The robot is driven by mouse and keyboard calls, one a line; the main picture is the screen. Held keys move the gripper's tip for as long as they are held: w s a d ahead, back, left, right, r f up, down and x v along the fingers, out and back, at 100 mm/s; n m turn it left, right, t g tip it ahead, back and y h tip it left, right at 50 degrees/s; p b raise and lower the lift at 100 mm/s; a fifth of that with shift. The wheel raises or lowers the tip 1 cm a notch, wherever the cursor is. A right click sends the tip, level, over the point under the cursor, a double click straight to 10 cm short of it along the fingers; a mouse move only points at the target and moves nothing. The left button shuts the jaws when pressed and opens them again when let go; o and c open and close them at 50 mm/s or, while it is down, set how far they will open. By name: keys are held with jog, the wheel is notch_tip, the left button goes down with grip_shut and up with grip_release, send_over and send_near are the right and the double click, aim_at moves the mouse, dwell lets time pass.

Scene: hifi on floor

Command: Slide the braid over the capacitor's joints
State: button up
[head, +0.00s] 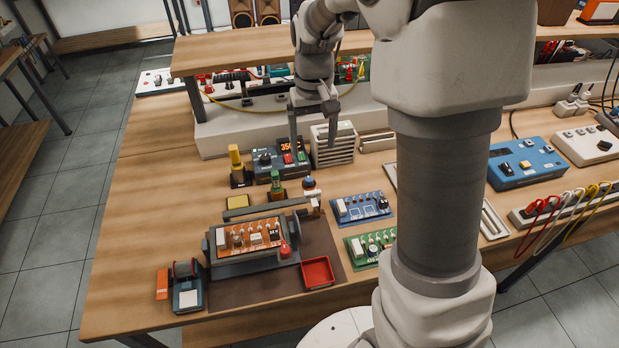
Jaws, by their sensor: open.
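An orange circuit board (249,234) with several small parts sits in a grey holder (225,269) on a dark mat. I cannot tell which part is the capacitor, and its joints are too small to make out. I cannot pick out the braid for certain. My gripper (313,132) is open, fingers pointing down, and looks empty. It shows in front of the upper shelf, near a dark blue station (265,160) with a lit display and a white slatted box (345,151), well behind the board.
A red tray (318,272) is right of the holder. A blue board (361,207) and a green board (361,246) lie further right. A small grey device (187,296) stands front left. Yellow (236,158) and green (276,180) topped items stand behind the holder. The left tabletop is clear.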

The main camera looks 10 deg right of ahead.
aim_at(312, 192)
notch_tip(312, 192, down, 16)
jog(key=shift+r, duration=0.1)
dwell(0.4)
grip_shut()
dwell(0.4)
